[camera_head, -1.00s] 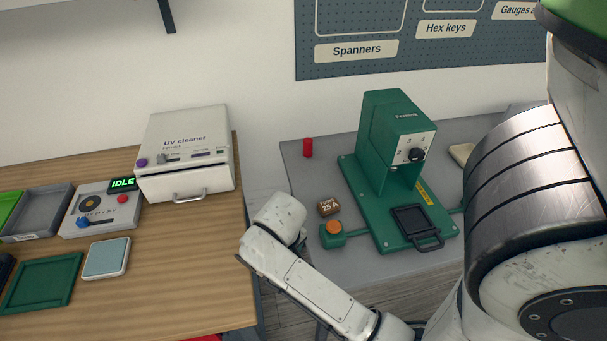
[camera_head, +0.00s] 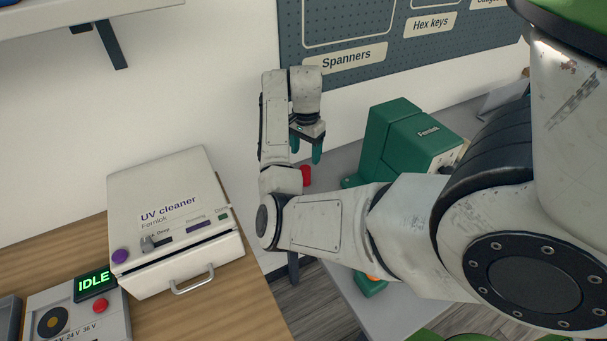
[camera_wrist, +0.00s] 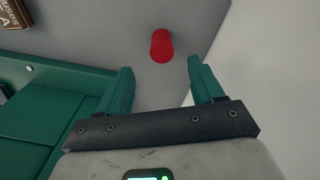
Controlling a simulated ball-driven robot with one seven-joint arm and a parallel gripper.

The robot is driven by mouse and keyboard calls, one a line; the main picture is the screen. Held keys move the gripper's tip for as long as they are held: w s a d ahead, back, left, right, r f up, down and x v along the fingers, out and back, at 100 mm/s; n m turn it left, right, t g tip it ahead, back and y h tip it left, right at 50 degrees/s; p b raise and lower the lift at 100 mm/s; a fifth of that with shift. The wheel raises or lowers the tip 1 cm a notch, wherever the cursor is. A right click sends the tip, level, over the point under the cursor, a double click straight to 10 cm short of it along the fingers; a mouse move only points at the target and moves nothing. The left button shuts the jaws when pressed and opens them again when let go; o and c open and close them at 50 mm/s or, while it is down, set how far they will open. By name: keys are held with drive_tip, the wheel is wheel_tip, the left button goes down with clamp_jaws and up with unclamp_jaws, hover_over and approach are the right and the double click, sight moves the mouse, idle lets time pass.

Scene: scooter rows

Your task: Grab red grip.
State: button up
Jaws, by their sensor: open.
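The red grip (camera_head: 306,175), a small red cylinder, stands on the grey table just below my gripper in the head view, partly hidden by my arm. In the wrist view the red grip (camera_wrist: 161,46) shows whole, ahead of the fingertips and near the middle of the gap. My gripper (camera_head: 307,160) points down with its two teal fingers apart. The fingers also show in the wrist view, with my gripper (camera_wrist: 160,68) open and empty. The grip is not between the fingers.
A green Fernloft machine (camera_head: 390,140) stands right of the grip; its green base (camera_wrist: 45,120) fills the left of the wrist view. The brown fuse box (camera_wrist: 14,13) lies at the upper left. The wall (camera_wrist: 270,70) is close on the right. A UV cleaner (camera_head: 170,215) sits on the wooden bench.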

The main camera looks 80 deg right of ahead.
sight(306, 168)
wheel_tip(306, 168, down, 4)
drive_tip(key=shift+f, duration=0.1)
drive_tip(key=shift+d+f+p, duration=0.15)
drive_tip(key=shift+f+p, duration=0.15)
drive_tip(key=shift+f, duration=1.05)
drive_tip(key=shift+d+f+p, duration=0.1)
drive_tip(key=shift+f+p, duration=0.15)
drive_tip(key=shift+f, duration=1.05)
drive_tip(key=c, duration=1.1)
drive_tip(key=shift+r, duration=0.1)
